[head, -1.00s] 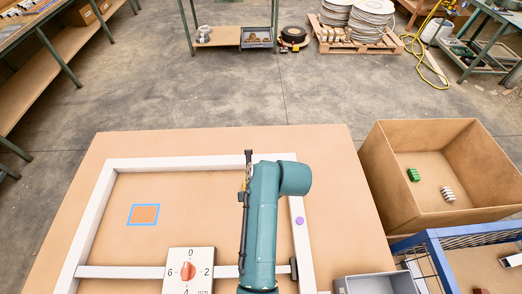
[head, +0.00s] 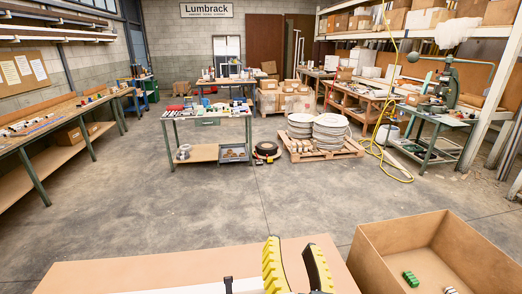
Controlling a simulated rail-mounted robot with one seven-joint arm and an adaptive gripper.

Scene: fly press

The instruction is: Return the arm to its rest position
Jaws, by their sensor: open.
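My gripper (head: 296,266) shows at the bottom middle of the head view, with two yellow-and-black ridged fingers pointing up and standing apart. It is open, with nothing visible between the fingers. It is in front of the far edge of the tan table (head: 90,277). The rest of my arm is below the picture and hidden. A strip of the white frame (head: 205,288) on the table shows left of the gripper.
A large open cardboard box (head: 372,272) stands at the right, with a green block (head: 411,279) inside. Beyond the table is open concrete floor (head: 150,215). A green-legged bench (head: 205,115), a pallet of white reels (head: 330,130) and a press (head: 445,85) stand farther back.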

